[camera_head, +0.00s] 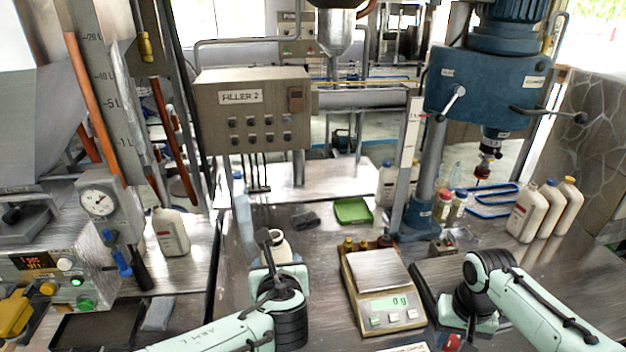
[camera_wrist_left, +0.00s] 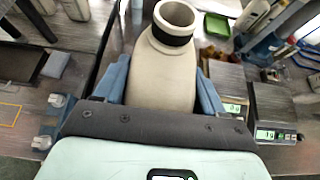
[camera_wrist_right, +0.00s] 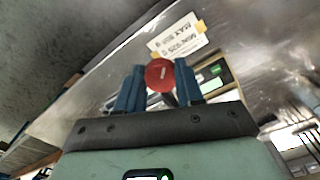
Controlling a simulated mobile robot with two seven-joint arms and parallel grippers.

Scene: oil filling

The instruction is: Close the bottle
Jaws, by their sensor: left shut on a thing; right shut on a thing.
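A cream bottle (camera_wrist_left: 160,75) stands between the blue fingers of my left gripper (camera_wrist_left: 162,88), which is shut around its body. Its round mouth, with a dark neck band, is open and uncapped. In the head view the bottle (camera_head: 277,246) shows behind my left arm, which hides its lower part. My right gripper (camera_wrist_right: 159,85) is shut on a red cap (camera_wrist_right: 160,73). In the head view the red cap (camera_head: 452,342) is low at the bottom edge, right of the scale and well apart from the bottle.
A scale (camera_head: 380,285) reading 0 g stands between my arms, with small capped bottles behind it. A green tray (camera_head: 352,211) lies farther back. A blue drill-like press (camera_head: 487,85) stands at the right, with several capped cream bottles (camera_head: 527,212) beside it.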

